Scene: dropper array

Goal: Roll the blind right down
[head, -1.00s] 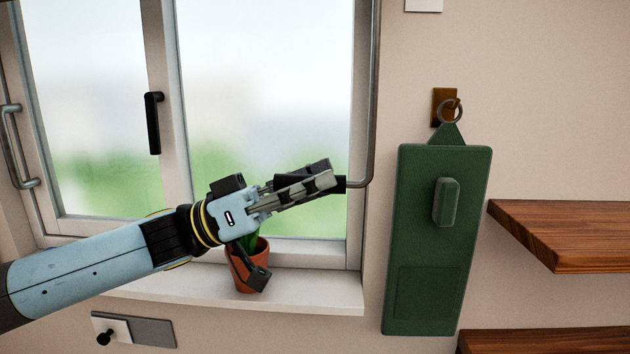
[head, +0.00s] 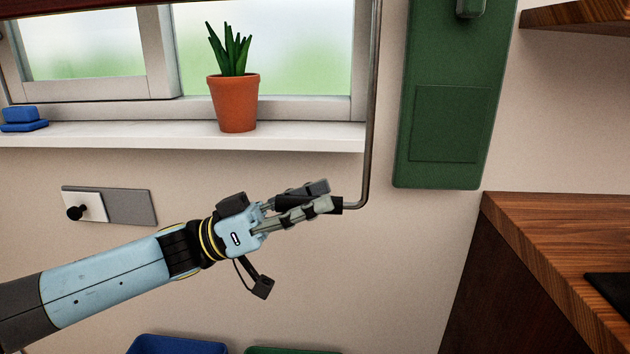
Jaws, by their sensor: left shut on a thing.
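My left gripper (head: 318,196) is shut on the black handle (head: 337,205) at the lower end of a crank. The crank's grey metal rod (head: 373,90) runs down past the right side of the window and bends left into the handle. The grip is below the window sill, in front of the wall. The rod's upper end is out of view. A thin dark strip (head: 60,3) crosses the top left of the window; I cannot tell whether it is the blind's lower edge. My right gripper is not in view.
A potted plant (head: 233,95) and a blue block (head: 22,119) stand on the sill (head: 170,135). A green board (head: 445,120) hangs right of the rod. A wall slider (head: 125,205) is at left, wooden furniture (head: 540,235) at right, and blue (head: 175,345) and green bins below.

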